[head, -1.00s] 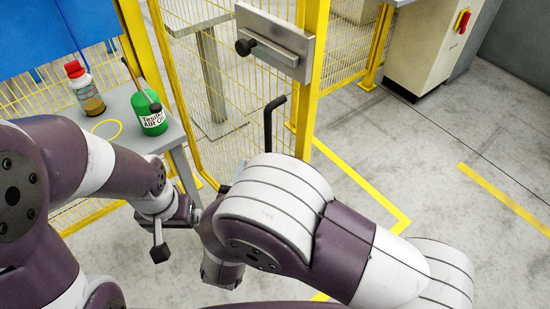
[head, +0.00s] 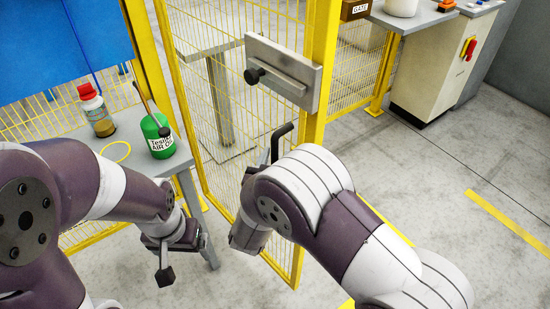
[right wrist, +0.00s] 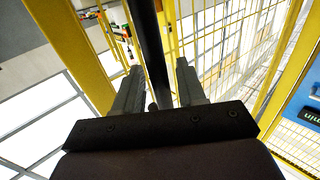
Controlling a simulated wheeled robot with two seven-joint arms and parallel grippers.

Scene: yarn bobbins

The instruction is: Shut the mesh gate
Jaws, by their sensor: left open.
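The mesh gate (head: 222,85) has a yellow frame and wire mesh and stands in the middle of the head view. A grey latch plate (head: 300,72) with a black knob (head: 252,76) is on its upper right. A black bar handle (head: 284,132) is below the plate, its lower part hidden by my right arm. In the right wrist view, my right gripper (right wrist: 157,66) is open, with the handle bar (right wrist: 147,35) running between its fingers and a gap on the right side. My left gripper (head: 164,260) is open and empty, low and left of the gate.
A grey table (head: 105,140) on the left holds a red-capped bottle (head: 98,112) and a green container (head: 157,138). A cabinet with a red switch (head: 470,48) stands at the back right. The floor on the right is clear, with yellow lines (head: 505,218).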

